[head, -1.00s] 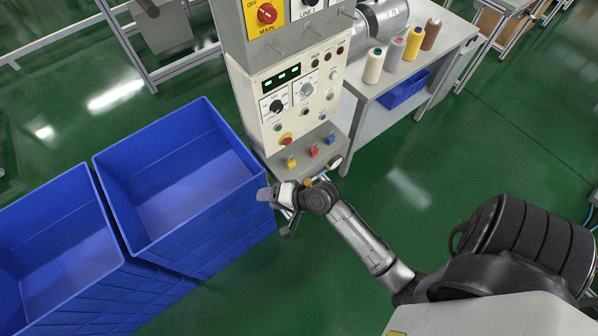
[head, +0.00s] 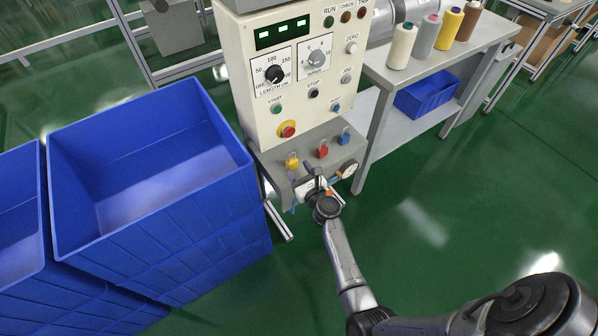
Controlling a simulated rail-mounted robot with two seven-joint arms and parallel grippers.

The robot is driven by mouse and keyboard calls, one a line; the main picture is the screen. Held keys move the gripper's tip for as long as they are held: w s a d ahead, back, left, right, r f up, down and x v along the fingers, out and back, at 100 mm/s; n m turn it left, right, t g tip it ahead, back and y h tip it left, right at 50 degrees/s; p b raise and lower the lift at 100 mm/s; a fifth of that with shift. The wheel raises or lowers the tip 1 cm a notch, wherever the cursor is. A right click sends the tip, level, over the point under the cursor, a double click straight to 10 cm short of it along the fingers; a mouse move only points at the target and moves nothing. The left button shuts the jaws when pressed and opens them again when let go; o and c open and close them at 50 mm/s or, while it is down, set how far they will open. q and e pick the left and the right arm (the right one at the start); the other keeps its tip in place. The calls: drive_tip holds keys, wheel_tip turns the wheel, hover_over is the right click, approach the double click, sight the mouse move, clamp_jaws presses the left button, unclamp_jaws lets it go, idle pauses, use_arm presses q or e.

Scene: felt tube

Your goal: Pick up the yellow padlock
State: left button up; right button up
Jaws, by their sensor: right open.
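My right gripper (head: 311,176) is open, just below and to the right of the yellow padlock in the picture. Nothing shows between its fingers. The fingers are small and partly hidden by the wrist, so I cannot tell the exact gap to the padlock. My left gripper is not in view.
The control cabinet (head: 285,85) has knobs, buttons and a red stop button (head: 288,130) above the padlocks. Blue bins (head: 165,215) stand at the left. A table (head: 470,45) with thread spools stands at the right.

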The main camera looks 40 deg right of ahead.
sight(291, 160)
drive_tip(key=shift+m+h, duration=0.5)
drive_tip(key=shift+m, duration=0.2)
drive_tip(key=w+d+b, duration=0.1)
drive_tip(key=w, duration=0.1)
drive_tip(key=w+d+f+b, duration=0.1)
drive_tip(key=w, duration=0.2)
drive_tip(key=w+d+b, duration=0.1)
drive_tip(key=w, duration=0.1)
drive_tip(key=shift+w+f, duration=0.2)
drive_tip(key=shift+f, duration=0.15)
drive_tip(key=shift+c, duration=0.2)
drive_tip(key=c, duration=0.8)
